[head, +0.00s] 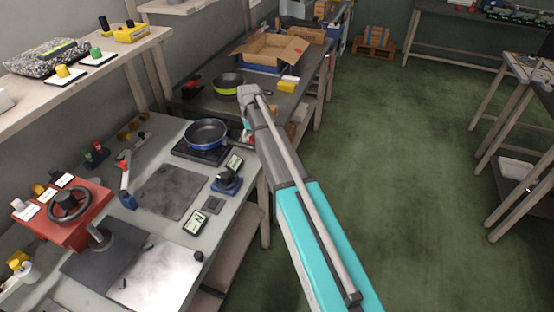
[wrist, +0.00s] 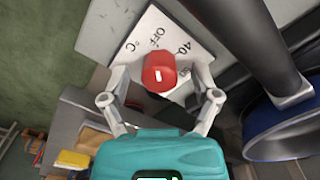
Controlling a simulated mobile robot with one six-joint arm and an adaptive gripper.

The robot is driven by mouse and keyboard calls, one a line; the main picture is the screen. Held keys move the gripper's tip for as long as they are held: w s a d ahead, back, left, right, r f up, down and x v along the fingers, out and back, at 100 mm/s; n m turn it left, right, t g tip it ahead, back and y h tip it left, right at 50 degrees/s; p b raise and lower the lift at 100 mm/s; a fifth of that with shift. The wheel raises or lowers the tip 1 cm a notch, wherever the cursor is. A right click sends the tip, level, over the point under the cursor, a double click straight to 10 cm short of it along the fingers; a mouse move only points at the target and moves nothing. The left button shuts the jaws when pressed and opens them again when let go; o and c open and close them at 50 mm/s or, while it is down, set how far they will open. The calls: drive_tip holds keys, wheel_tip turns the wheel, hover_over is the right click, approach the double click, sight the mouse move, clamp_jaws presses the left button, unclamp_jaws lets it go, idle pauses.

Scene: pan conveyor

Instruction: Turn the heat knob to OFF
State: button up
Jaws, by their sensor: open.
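Other print is partly hidden behind the knob. I cannot tell which setting the mark points to. My gripper (wrist: 160,76) is open, with one finger on each side of the knob in the wrist view. I cannot tell whether the fingers touch it. In the head view my arm (head: 262,125) reaches beside the hotplate (head: 198,152), which bears a blue pan (head: 205,133). The knob is hidden in that view.
The blue pan also shows at the wrist view's right (wrist: 280,132), its dark handle slanting up close to my gripper. The green floor to the right is clear.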

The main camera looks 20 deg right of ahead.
sight(252, 137)
drive_tip(key=m, duration=0.3)
drive_tip(key=shift+m, duration=0.4)
wheel_tip(252, 137, up, 14)
drive_tip(key=p, duration=1.4)
drive_tip(key=s+d+n, duration=0.1)
drive_tip(key=s+n, duration=0.1)
drive_tip(key=s, duration=2.6)
drive_tip(key=shift+d+n, duration=0.25)
drive_tip(key=shift+n, duration=0.05)
drive_tip(key=shift+s, duration=0.5)
